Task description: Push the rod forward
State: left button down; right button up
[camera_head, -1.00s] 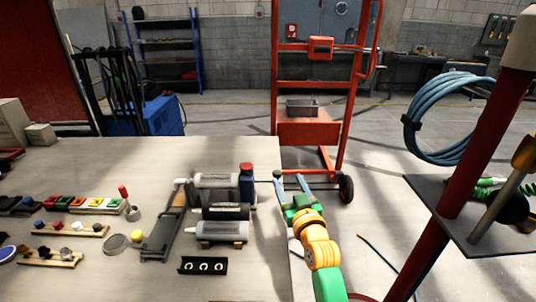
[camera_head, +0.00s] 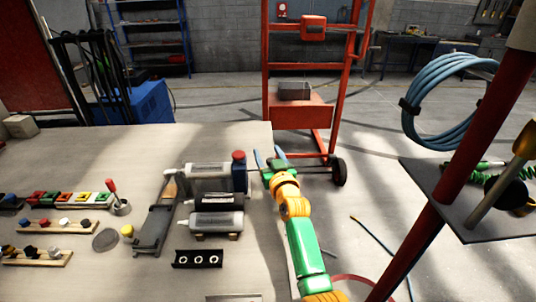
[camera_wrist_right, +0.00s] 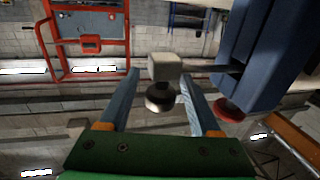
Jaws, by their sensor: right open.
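A cylinder assembly lies on the table, with pale and dark cylinders (camera_head: 217,201) and a blue block with a red cap (camera_head: 239,176). In the right wrist view the blue block (camera_wrist_right: 265,50) fills the upper right. A thin rod (camera_wrist_right: 203,69) sticks out of its side, toward a pale block (camera_wrist_right: 164,66) and a dark round knob (camera_wrist_right: 160,97) between my fingers. Whether these two are joined to the rod is unclear. My right gripper (camera_head: 268,157) is open beside the blue block, at the table's right edge; it also shows in the wrist view (camera_wrist_right: 160,78). My left gripper is out of view.
The table (camera_head: 110,150) holds a dark bracket plate (camera_head: 154,230), a black tray with rings (camera_head: 198,258) and several colored blocks. A red cart (camera_head: 300,112) stands behind. A red post (camera_head: 445,190) and a blue coiled hose (camera_head: 440,105) are at right.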

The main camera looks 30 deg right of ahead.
grip_shut()
dwell(1.3)
